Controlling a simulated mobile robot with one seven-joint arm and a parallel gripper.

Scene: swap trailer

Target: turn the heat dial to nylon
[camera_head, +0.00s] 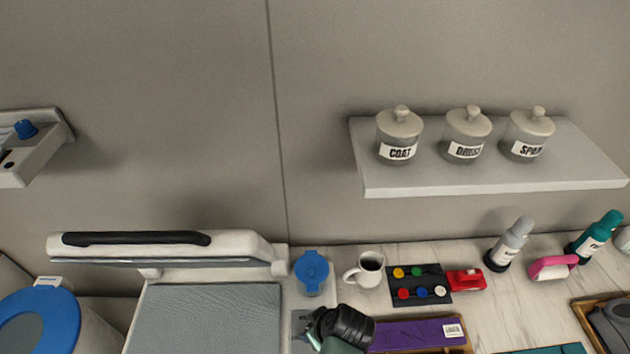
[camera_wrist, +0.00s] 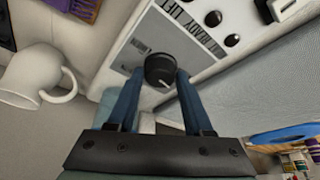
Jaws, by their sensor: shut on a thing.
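The heat dial (camera_wrist: 159,69) is a round black knob with a white pointer line, on a grey panel (camera_wrist: 133,42) of the white press in the wrist view. My gripper (camera_wrist: 158,77) has its two blue fingers on either side of the dial and is shut on it. The pointer line runs toward the lower right in that view. The setting names around the dial are too small or hidden to read. In the head view my gripper (camera_head: 310,335) is at the bottom, over the press's right side strip, and the dial is hidden there.
The press (camera_head: 160,248) stands with its lid raised over a grey pad (camera_head: 205,315). A white mug (camera_head: 368,270), a dark button board (camera_head: 420,286) and a purple box (camera_head: 415,335) are close on the right.

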